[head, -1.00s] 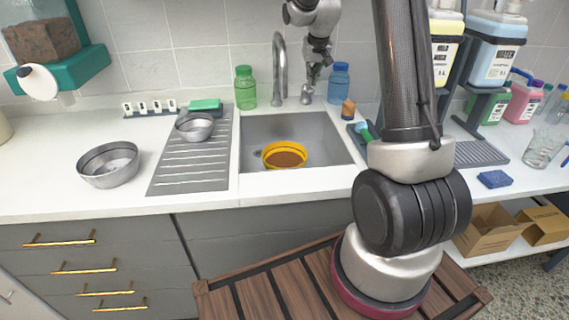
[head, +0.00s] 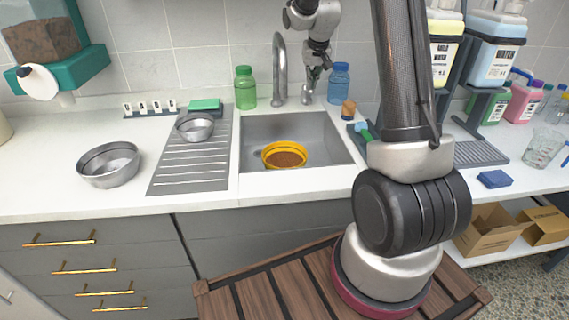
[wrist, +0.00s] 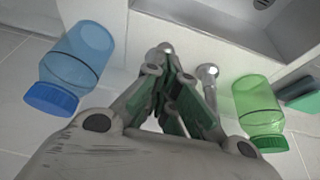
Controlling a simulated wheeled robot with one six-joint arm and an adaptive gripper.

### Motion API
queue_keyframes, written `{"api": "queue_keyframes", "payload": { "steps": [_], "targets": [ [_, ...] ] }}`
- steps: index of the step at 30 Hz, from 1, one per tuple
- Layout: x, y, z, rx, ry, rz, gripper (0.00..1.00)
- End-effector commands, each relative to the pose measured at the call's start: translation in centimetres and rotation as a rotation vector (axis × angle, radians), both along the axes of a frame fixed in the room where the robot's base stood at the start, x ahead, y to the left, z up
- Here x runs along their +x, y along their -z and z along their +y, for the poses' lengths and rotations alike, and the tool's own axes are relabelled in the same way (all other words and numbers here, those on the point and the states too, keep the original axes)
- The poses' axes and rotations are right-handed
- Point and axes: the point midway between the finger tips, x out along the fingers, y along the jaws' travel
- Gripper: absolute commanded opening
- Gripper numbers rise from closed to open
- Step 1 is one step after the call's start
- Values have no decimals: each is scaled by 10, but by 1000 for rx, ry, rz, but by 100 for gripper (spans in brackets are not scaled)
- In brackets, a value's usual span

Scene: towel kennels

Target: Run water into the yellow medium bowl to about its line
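The yellow medium bowl (head: 284,146) sits upright in the sink (head: 330,150), toward its front. Its inside looks brownish with a darker band below the rim; I cannot tell if it holds water. The grey gooseneck faucet (head: 281,68) rises behind the sink, and no stream shows from it. My gripper (head: 309,90) is just right of the faucet, low by the metal tap handle (head: 306,97). In the wrist view my gripper (wrist: 174,72) has its fingers drawn together, with rounded metal tap parts (wrist: 207,72) beside the tips. I see nothing clearly held between them.
A green bottle (head: 245,88) stands left of the faucet and a blue bottle (head: 338,84) right of my gripper. Metal bowls stand on the drainboard (head: 194,165) and on the counter (head: 109,166).

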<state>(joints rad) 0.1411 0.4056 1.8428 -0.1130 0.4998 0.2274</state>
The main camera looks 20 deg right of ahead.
Motion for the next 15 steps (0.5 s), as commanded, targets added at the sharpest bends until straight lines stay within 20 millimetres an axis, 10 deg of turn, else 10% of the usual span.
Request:
{"api": "queue_keyframes", "payload": {
  "steps": [15],
  "targets": [
    [0, 21, 0, 0, -1, 1, 0]
  ]
}}
